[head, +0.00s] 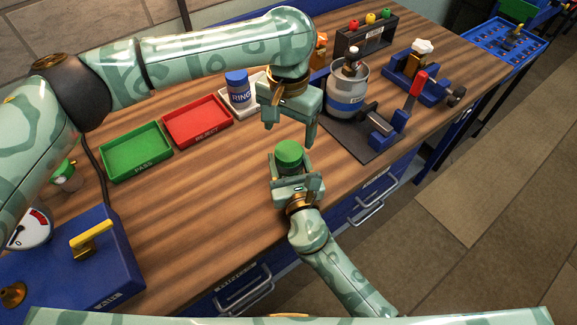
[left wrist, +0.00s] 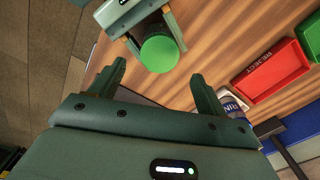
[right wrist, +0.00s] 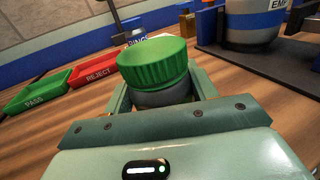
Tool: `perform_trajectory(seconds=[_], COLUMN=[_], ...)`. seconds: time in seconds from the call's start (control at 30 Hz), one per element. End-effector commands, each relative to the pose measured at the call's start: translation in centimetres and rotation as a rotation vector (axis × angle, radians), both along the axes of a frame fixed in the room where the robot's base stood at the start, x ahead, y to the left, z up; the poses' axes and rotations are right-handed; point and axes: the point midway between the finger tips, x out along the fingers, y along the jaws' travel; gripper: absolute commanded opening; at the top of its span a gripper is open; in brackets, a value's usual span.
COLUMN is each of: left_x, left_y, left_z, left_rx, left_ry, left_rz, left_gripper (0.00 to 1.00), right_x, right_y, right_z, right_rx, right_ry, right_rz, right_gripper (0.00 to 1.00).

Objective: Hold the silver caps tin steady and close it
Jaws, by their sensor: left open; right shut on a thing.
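The silver caps tin shows as a grey body (right wrist: 162,97) under a ribbed green lid (right wrist: 153,62) in the right wrist view. In the head view the green lid (head: 289,153) hides most of the tin. The lid rests on top of the tin; I cannot tell how tightly it is seated. My right gripper (head: 294,180) is shut on the tin's body and holds it upright near the bench's front edge. My left gripper (head: 290,131) is open and empty, just above and behind the lid, apart from it. The left wrist view shows the lid (left wrist: 159,55) beyond its spread fingers.
A green PASS tray (head: 135,152), a red REJECT tray (head: 197,120) and a blue-labelled RINGS jar (head: 238,88) stand at the left. Bare wood lies left of the tin.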

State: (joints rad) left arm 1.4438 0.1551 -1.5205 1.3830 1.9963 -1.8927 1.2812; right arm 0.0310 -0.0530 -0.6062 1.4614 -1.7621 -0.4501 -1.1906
Motion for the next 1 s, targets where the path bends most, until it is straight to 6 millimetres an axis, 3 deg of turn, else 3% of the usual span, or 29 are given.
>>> perform_trajectory(seconds=[0.33, 0.77, 0.93, 0.97, 1.0], left_x=[-0.1, 0.0, 0.0, 0.0, 0.0], left_y=[0.0, 0.0, 0.0, 0.0, 0.0], left_z=[-5.1, -6.2, -6.1, -6.1, -6.1], left_rx=[0.000, 0.000, 0.001, 0.001, 0.001], left_ry=[0.002, 0.000, -0.001, -0.001, -0.001], left_rz=[0.001, 0.000, 0.000, 0.000, 0.000], left_gripper=[0.76, 0.76, 0.34, 0.27, 0.27], right_x=[0.0, 0.0, 0.0, 0.0, 0.0], right_y=[0.0, 0.0, 0.0, 0.0, 0.0], right_z=[0.0, 0.0, 0.0, 0.0, 0.0], right_rx=[0.000, 0.000, 0.000, 0.000, 0.000], right_ry=[0.001, 0.001, 0.001, 0.001, 0.001], right_rz=[0.000, 0.000, 0.000, 0.000, 0.000], right_gripper=[0.00, 0.00, 0.00, 0.00, 0.00])
